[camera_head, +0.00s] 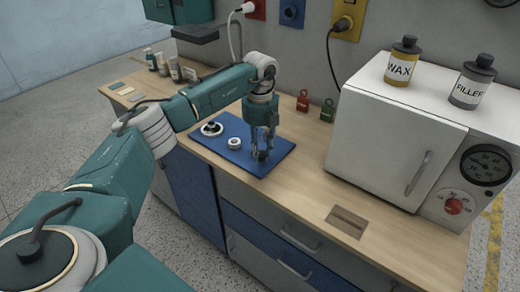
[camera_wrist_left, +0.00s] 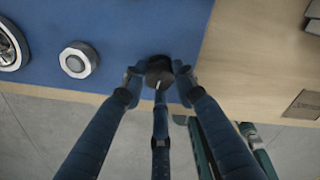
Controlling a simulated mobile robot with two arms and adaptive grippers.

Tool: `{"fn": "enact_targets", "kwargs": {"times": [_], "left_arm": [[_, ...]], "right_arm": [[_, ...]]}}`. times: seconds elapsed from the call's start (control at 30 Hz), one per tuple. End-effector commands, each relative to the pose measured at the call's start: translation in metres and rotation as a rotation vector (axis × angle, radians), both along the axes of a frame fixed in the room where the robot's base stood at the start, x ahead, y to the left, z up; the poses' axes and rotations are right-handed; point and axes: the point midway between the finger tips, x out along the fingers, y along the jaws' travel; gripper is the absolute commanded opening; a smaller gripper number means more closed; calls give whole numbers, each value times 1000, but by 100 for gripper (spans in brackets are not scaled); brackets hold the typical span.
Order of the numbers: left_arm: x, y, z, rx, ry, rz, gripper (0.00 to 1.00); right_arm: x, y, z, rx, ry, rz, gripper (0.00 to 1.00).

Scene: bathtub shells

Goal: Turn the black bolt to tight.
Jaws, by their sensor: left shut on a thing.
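The black bolt (camera_wrist_left: 159,70) stands on the blue mat (camera_head: 230,131). My left gripper (camera_head: 262,150) reaches down over the mat's right part and is shut on the bolt. In the left wrist view the gripper's fingers (camera_wrist_left: 158,80) close around the dark head of the bolt from both sides. My right gripper is not in view.
A white-ringed nut-like part (camera_head: 234,143) and a larger round fitting (camera_head: 212,128) lie left of the gripper. A white oven-like box (camera_head: 381,140) stands to the right. The wooden counter in front is mostly clear.

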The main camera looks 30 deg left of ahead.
Motion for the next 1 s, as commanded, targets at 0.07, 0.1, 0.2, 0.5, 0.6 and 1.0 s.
{"fn": "enact_targets", "kwargs": {"times": [0.07, 0.1, 0.2, 0.5, 0.6, 1.0], "left_arm": [[1, 1, 1, 1, -3, -64, 2], [1, 1, 1, 1, -3, -101, 2], [0, 1, 1, 1, -2, -196, 2], [1, 1, 1, 1, -4, -482, 2], [1, 0, 1, 0, -5, -577, 2], [1, 0, 2, 1, -5, -957, 2]], "right_arm": [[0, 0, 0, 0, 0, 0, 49], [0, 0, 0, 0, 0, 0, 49], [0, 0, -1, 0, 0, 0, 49], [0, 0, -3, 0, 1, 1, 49], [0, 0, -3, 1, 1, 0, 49], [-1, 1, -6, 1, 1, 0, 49]]}}
